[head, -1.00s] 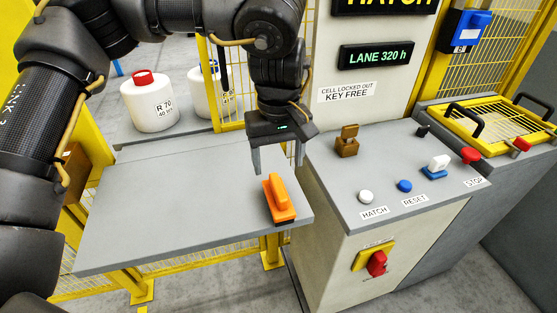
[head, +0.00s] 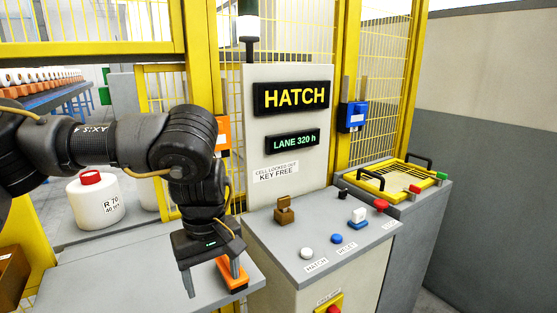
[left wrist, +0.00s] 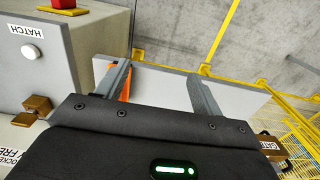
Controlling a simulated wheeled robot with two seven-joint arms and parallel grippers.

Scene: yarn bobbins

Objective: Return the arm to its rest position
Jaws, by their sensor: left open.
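My left gripper (head: 212,279) hangs over the grey table (head: 110,285) beside the control console, its two fingers apart with nothing held between them. An orange block-like tool with a handle (head: 232,273) lies on the table, close behind the right finger in the head view. In the left wrist view the open fingers (left wrist: 160,90) point over the table (left wrist: 158,97), and a strip of the orange tool (left wrist: 124,88) shows beside the left finger. My right gripper is in neither view.
The console (head: 270,240) stands right of the arm, with a brown key block (head: 284,211), a white button (head: 307,253), a blue button (head: 337,238) and a red stop button (head: 381,205). Yellow mesh fencing (head: 385,80) rises behind.

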